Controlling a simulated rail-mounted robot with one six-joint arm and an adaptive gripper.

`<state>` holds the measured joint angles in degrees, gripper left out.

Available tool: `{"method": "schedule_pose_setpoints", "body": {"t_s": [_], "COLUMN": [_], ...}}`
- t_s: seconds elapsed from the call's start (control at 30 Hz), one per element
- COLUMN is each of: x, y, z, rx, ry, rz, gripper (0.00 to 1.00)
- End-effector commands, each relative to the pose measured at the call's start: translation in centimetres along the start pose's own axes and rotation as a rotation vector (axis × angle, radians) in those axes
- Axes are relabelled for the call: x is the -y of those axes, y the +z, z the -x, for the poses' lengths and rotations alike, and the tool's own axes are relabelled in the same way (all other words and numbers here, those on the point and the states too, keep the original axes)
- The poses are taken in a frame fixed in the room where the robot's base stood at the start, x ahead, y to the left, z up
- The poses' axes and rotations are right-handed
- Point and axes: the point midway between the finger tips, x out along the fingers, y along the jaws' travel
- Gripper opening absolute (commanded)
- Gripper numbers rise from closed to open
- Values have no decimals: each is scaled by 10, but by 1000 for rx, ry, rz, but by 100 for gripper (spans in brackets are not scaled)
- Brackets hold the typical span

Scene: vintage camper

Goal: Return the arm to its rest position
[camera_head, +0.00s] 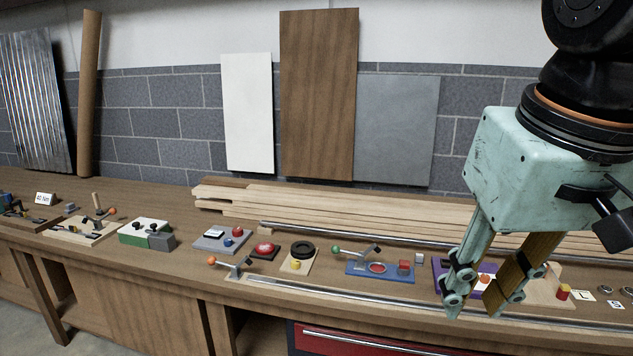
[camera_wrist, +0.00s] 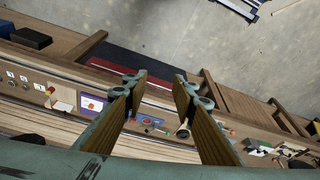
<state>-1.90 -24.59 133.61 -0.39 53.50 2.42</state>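My gripper (camera_head: 482,295) is a pale green adaptive gripper with wooden-looking finger pads, at the right of the head view. It hangs fingers-down above the workbench, in front of the purple board (camera_head: 441,268). In the wrist view my gripper (camera_wrist: 160,88) shows its two fingers spread apart with nothing held between them. The bench and its small boards lie below and beyond the fingertips there. The fingers hide part of the purple board in the head view. How far the fingertips are above the bench is hard to tell.
The workbench (camera_head: 150,262) carries several small boards, including a blue one (camera_head: 395,275) and a red button (camera_head: 264,250). Stacked planks (camera_head: 330,207) lie behind them. Panels, including a brown one (camera_head: 318,95), lean on the wall. In the wrist view, open floor (camera_wrist: 180,40) lies past the bench.

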Motion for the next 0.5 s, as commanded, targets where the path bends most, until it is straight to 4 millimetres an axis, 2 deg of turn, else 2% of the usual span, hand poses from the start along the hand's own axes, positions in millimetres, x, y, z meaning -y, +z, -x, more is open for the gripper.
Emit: {"method": "schedule_pose_setpoints", "body": {"t_s": [0.03,0.3,0.5], "x": [-2,-7,-9], "y": [11,62,89], "z": [-2,-11,-18], "rx": [-4,-24,-35], "ry": [1,3,5], "rz": [-1,4,6], "gripper": [25,25,25]}}
